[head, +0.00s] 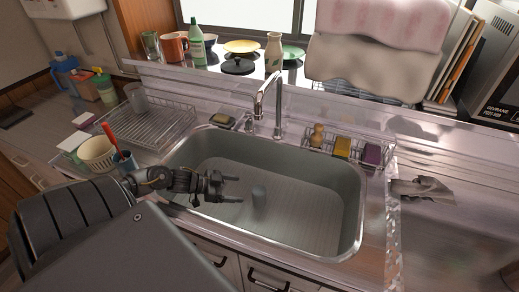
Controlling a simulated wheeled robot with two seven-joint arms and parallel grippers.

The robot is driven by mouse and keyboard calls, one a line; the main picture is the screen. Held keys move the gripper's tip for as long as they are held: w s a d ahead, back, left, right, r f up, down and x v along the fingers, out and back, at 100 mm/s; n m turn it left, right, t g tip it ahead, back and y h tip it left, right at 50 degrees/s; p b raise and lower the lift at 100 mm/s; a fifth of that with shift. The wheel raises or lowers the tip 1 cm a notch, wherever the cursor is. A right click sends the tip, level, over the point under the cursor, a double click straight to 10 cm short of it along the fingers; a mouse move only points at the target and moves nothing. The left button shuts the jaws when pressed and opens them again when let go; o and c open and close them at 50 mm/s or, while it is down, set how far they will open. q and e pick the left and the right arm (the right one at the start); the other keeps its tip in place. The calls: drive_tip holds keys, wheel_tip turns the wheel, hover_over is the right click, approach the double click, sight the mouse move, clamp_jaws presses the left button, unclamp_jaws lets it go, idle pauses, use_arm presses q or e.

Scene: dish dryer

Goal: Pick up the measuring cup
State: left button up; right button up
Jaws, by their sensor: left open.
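My left gripper (232,189) is open and empty over the left part of the steel sink (300,222), its fingers pointing right. My right gripper is not in view.
A white basket (97,152) and a blue cup (124,161) with a red handle stand left of the sink, close to my left arm. The faucet (267,95) rises behind the sink. Sponges in a wire holder (320,147) sit at the back.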

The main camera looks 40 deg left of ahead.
use_arm(q)
approach(265, 191)
drive_tip(key=w+d, duration=0.1)
drive_tip(key=d, duration=0.1)
drive_tip(key=shift+w+d+f, duration=0.35)
drive_tip(key=shift+w+f, duration=0.3)
drive_tip(key=shift+w, duration=0.05)
drive_tip(key=shift+w+d+f, duration=0.35)
drive_tip(key=shift+w+f, duration=0.3)
drive_tip(key=shift+w, duration=0.05)
drive_tip(key=shift+w+d+f, duration=0.4)
drive_tip(key=shift+w+f, duration=0.25)
drive_tip(key=shift+w, duration=0.05)
drive_tip(key=c, duration=1.2)
drive_tip(key=shift+c, duration=0.2)
drive_tip(key=shift+r, duration=0.25)
wheel_tip(265, 191, up, 9)
drive_tip(key=shift+r+p, duration=0.2)
drive_tip(key=shift+p, duration=0.2)
drive_tip(key=shift+r, duration=0.15)
